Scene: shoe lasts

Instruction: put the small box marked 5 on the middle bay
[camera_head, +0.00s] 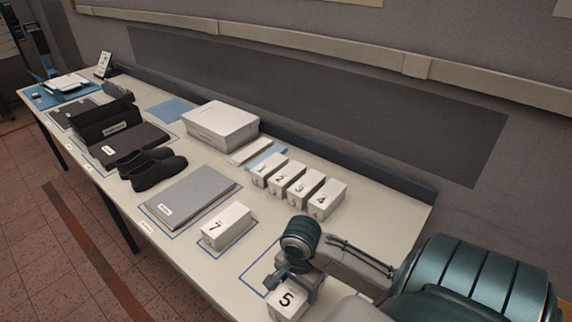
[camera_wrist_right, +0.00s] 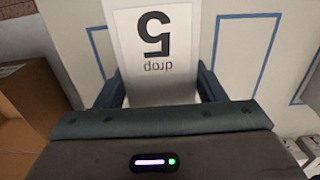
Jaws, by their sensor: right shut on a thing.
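The small white box marked 5 (camera_head: 286,304) is at the bottom of the head view, in my right gripper (camera_head: 290,283). In the right wrist view the box (camera_wrist_right: 152,68) shows its 5 upside down between the two fingers. My right gripper is shut on it; its height over the table is unclear. A blue-outlined bay (camera_head: 247,281) on the table lies just left of the gripper and looks empty where visible; my arm hides part of it. Another bay holds a white box marked 7 (camera_head: 227,228). Which bay is the middle one is unclear. My left gripper is not in view.
Small boxes marked 1 to 4 (camera_head: 322,199) stand in a row behind the bays. A larger white box (camera_head: 220,124), a grey folder (camera_head: 190,193) and black shoes (camera_head: 152,169) lie further left. A cardboard box (camera_wrist_right: 28,110) shows at left in the wrist view.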

